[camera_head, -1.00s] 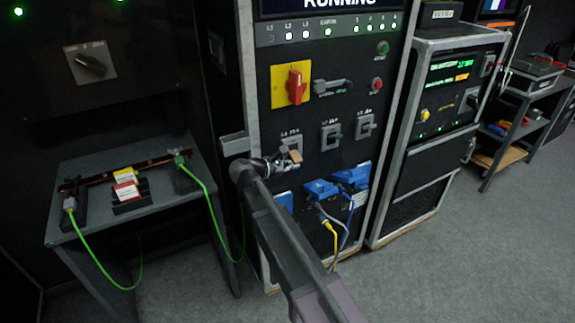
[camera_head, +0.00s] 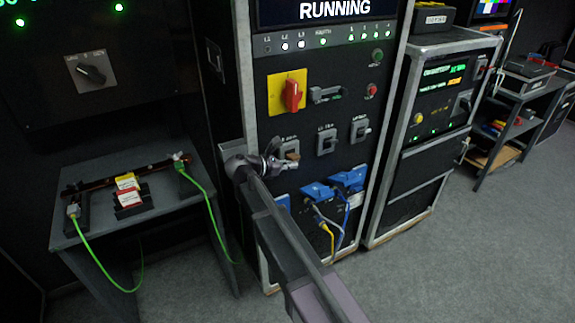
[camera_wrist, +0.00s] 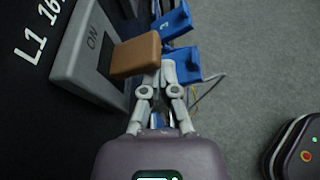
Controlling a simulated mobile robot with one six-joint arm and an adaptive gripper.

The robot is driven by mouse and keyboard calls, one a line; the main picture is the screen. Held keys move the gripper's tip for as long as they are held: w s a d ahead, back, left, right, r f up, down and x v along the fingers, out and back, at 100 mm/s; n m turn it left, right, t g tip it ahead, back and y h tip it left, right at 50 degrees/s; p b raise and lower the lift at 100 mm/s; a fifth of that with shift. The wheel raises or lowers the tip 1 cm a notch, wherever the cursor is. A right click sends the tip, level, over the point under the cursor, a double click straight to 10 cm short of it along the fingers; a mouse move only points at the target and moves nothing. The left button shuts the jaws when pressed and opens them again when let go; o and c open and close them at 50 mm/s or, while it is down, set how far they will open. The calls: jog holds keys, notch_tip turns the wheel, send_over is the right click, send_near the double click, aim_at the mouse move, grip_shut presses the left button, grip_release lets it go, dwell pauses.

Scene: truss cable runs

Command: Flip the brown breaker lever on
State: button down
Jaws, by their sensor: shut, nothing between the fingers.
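The brown breaker lever (camera_wrist: 136,55) sticks out from its grey breaker housing (camera_wrist: 88,55), which is marked ON and sits beside the label L1 16. In the head view the brown lever (camera_head: 292,156) is the leftmost of three breakers on the rack panel. My gripper (camera_wrist: 160,75) is shut and empty. Its fingertips are right at the lever's near edge in the wrist view; the lever partly covers them, and I cannot tell whether they touch. In the head view my gripper (camera_head: 290,165) is just below the lever.
Blue connectors (camera_head: 320,192) with cables hang below the breakers. A red rotary switch (camera_head: 292,95) on a yellow plate is above. A side table (camera_head: 130,200) with a green cable stands left. Grey floor is open at right.

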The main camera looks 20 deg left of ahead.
jog(key=shift+d+r, duration=0.1)
jog(key=shift+d, duration=0.05)
jog(key=shift+r, duration=0.1)
jog(key=shift+w+r+p, duration=0.1)
jog(key=shift+r+p, duration=0.5)
jog(key=shift+p, duration=0.1)
jog(key=shift+w+a, duration=0.1)
jog(key=shift+a, duration=0.1)
jog(key=shift+a, duration=0.15)
jog(key=s+a, duration=0.8)
jog(key=s, duration=0.2)
jog(key=shift+a, duration=0.35)
jog(key=shift+w+d, duration=0.1)
dwell(0.3)
